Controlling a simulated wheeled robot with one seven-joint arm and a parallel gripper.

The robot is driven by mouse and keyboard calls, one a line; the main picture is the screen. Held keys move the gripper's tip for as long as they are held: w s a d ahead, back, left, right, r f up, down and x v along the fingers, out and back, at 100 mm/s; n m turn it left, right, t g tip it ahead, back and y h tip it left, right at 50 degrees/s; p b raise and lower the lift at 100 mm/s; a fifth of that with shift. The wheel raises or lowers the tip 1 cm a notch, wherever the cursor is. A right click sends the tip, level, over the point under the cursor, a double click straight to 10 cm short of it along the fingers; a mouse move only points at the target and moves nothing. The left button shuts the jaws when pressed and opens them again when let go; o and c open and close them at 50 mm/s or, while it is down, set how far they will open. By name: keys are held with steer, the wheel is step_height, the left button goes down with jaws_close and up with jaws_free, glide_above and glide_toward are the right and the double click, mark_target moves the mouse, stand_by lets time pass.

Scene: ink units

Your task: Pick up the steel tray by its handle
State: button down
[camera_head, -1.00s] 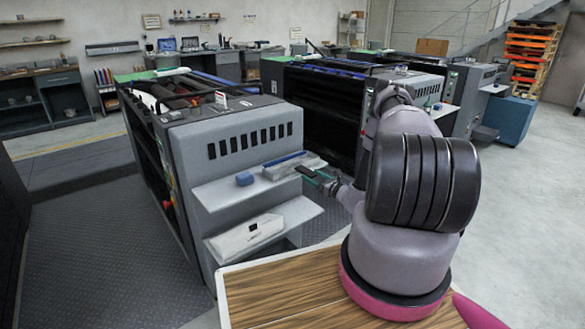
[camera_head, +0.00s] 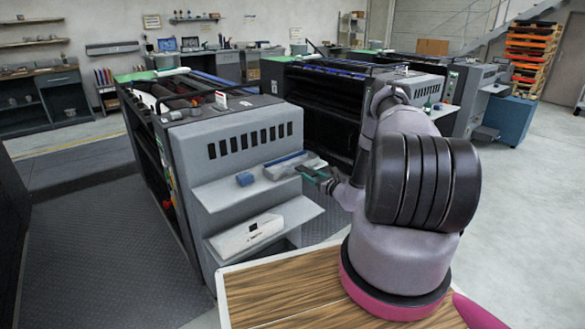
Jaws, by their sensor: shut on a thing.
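The steel tray (camera_head: 314,163) is a small pale grey shape at the right end of the upper shelf (camera_head: 225,194), on the end of the nearest grey machine. A blue strip (camera_head: 285,159) shows along its far side. My gripper (camera_head: 306,172), with dark and green fingers, is at the tray's near right edge and is shut on it. The handle is too small and too covered by the fingers to make out. The tray looks level, and I cannot tell whether it still touches the shelf.
A blue block (camera_head: 245,179) sits on the upper shelf left of the tray. A white package (camera_head: 247,234) lies on the lower shelf (camera_head: 290,219). The nearest machine (camera_head: 225,140) rises behind the shelves. Grey floor is open at the right.

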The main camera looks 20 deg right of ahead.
steer(key=shift+r, duration=2)
steer(key=r+v, duration=0.3)
steer(key=v, duration=1.1)
